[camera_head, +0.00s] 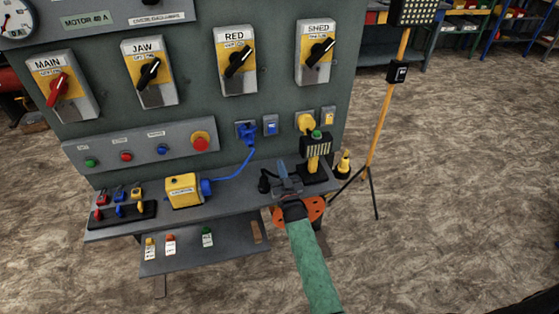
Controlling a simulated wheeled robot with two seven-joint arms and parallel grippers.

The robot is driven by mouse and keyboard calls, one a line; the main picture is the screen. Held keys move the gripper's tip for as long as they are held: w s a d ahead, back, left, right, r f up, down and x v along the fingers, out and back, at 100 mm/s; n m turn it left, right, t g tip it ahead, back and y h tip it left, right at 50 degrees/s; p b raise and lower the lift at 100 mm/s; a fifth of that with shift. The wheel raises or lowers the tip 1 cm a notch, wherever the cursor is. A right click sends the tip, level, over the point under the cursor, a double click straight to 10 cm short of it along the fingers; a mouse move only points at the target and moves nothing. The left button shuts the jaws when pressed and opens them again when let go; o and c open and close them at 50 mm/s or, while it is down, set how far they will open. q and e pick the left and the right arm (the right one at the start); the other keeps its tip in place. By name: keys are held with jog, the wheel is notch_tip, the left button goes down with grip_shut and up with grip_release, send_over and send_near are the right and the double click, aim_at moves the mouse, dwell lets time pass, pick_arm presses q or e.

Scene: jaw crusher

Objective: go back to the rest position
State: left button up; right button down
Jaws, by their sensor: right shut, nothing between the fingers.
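My right arm comes in from the bottom with a teal sleeve. My right gripper (283,172) is shut and empty, over the right part of the grey shelf (232,196) at the foot of the control panel (205,105). It is just left of a small black-and-yellow device with a green top (317,147) and beside a black plug-like piece (265,183). I cannot tell whether it touches either. My left gripper is not in view.
A yellow box (183,191) with a blue cable stands on the shelf. A yellow tripod stand (379,130) is to the right. The floor (440,200) is clear at right.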

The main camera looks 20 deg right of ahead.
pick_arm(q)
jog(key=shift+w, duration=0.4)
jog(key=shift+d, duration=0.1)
